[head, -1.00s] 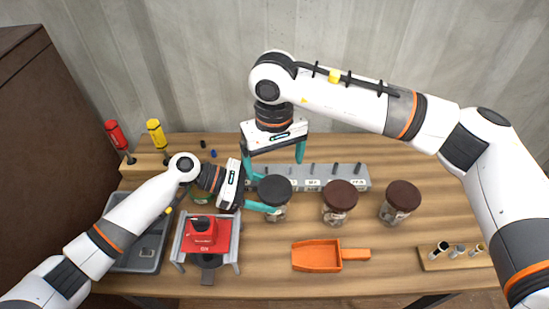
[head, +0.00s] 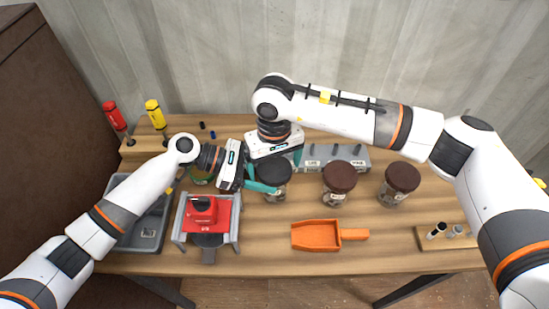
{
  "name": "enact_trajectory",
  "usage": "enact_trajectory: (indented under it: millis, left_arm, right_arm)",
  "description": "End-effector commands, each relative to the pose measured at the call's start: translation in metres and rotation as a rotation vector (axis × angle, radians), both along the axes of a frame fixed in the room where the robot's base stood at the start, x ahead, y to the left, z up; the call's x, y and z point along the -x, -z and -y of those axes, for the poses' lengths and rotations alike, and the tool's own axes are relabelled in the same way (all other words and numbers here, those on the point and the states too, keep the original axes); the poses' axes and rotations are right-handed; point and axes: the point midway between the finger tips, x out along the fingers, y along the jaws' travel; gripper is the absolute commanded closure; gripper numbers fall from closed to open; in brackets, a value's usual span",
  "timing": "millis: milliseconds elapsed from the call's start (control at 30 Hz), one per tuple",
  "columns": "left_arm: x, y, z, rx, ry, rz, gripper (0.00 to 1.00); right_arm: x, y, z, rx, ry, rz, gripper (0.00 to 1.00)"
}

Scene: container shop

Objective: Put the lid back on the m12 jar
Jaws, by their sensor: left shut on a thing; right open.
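A clear jar (head: 277,193) with a black round top (head: 275,171) stands upright on the table, left of two brown-topped jars. The black top appears to be a lid on the jar; whether it is fully seated I cannot tell. My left gripper (head: 268,184) is shut on this jar from the left, below its top. My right gripper (head: 277,161) is open and points down just behind and above the black top; one teal finger shows at its right, the other is partly hidden. I cannot read the m12 label.
Two brown-lidded jars (head: 339,177) and (head: 402,177) stand to the right. An orange scoop (head: 316,236) lies in front. A red device on a grey stand (head: 202,212), a grey tray (head: 146,232) and a grey labelled rack (head: 335,152) are nearby.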

Motion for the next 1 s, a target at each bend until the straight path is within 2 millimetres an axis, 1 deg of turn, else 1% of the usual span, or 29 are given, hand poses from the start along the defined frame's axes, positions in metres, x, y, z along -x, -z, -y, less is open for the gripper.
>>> enact_trajectory:
  millis: [100, 133, 400, 533, 633, 700, 800, 833, 1000]
  left_arm:
    - [-0.0004, -0.0015, 0.0003, 0.002, 0.0, 0.002, 1.0]
    - [-0.0004, -0.0015, 0.0003, 0.002, 0.0, 0.002, 1.0]
    - [-0.0004, -0.0015, 0.0003, 0.002, -0.001, 0.001, 1.0]
    - [-0.0004, -0.0014, 0.0003, 0.002, -0.001, 0.001, 1.0]
    - [-0.0005, -0.0014, 0.0004, 0.002, -0.001, 0.001, 1.0]
    - [-0.0007, -0.0014, 0.0003, 0.003, -0.001, 0.001, 1.0]
    - [-0.001, -0.0014, 0.0002, 0.003, -0.003, 0.001, 1.0]
    - [-0.0011, -0.0015, 0.0001, 0.003, -0.004, 0.001, 1.0]
    - [-0.0013, -0.0017, 0.0, 0.003, -0.004, 0.001, 1.0]
  right_arm:
    - [0.0, -0.0002, -0.0001, 0.0, 0.0, 0.0, 0.08]
    - [0.0, -0.0002, -0.0001, 0.0, 0.0, 0.0, 0.1]
    - [0.0001, -0.0005, -0.0001, 0.0, 0.0, 0.0, 0.53]
    - [0.0, -0.0006, -0.0001, 0.0, 0.01, 0.0, 0.54]
    - [0.0, -0.0005, 0.0, 0.0, 0.097, 0.0, 0.53]
    - [0.0, -0.0004, 0.0001, 0.001, 0.218, 0.001, 0.53]
    - [0.0, -0.0001, 0.0, 0.002, 0.432, 0.001, 0.56]
    - [0.0, -0.0001, -0.0001, 0.002, 0.495, 0.001, 0.55]
    - [0.0005, -0.0001, -0.0003, 0.001, 0.473, 0.0, 0.56]
